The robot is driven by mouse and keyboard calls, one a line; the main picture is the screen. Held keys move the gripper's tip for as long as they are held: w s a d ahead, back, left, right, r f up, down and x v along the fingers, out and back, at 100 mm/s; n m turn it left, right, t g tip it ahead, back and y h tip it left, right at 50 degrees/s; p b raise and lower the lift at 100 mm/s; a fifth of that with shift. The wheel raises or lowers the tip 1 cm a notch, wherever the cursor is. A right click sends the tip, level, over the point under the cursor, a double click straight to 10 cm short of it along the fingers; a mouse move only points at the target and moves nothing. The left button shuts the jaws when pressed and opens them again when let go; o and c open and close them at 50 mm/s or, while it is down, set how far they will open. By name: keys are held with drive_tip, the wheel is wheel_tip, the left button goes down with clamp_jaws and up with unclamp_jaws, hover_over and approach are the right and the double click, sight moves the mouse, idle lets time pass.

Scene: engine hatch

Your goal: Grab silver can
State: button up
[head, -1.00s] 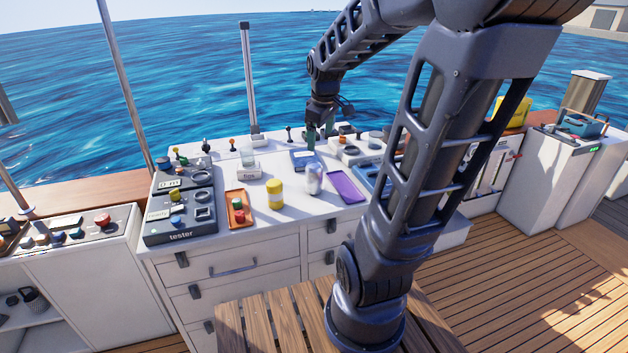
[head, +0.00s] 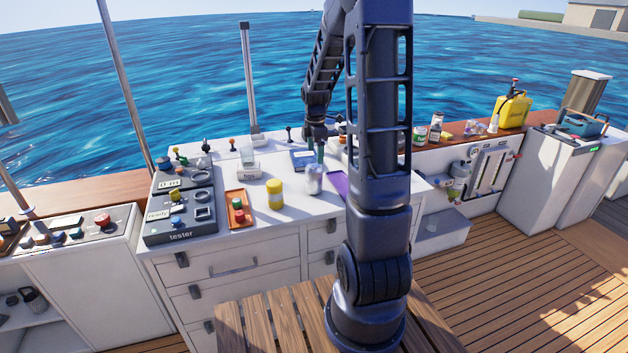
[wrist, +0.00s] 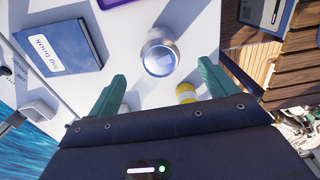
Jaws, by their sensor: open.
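The silver can (head: 313,184) stands upright on the white counter, right of the yellow can (head: 274,196). In the wrist view the silver can (wrist: 160,54) is seen from above, just beyond the fingertips and roughly centred between them. My gripper (wrist: 160,82) is open, its two green fingers spread wide with nothing held. In the head view my gripper (head: 316,150) is behind the silver can and partly hidden by my arm.
A blue log book (wrist: 58,42) lies left of the silver can in the wrist view. A purple tray (head: 336,184) lies right of the can, partly behind my arm. An orange tray (head: 240,222) and the tester (head: 180,237) are farther left. Bare counter surrounds the can.

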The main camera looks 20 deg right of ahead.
sight(315, 165)
wheel_tip(315, 165, down, 5)
drive_tip(key=shift+f, duration=0.1)
drive_tip(key=f, duration=0.4)
drive_tip(key=shift+a+f, duration=0.1)
drive_tip(key=shift+a, duration=0.3)
drive_tip(key=shift+f, duration=0.55)
drive_tip(key=shift+c, duration=0.5)
drive_tip(key=c, duration=1)
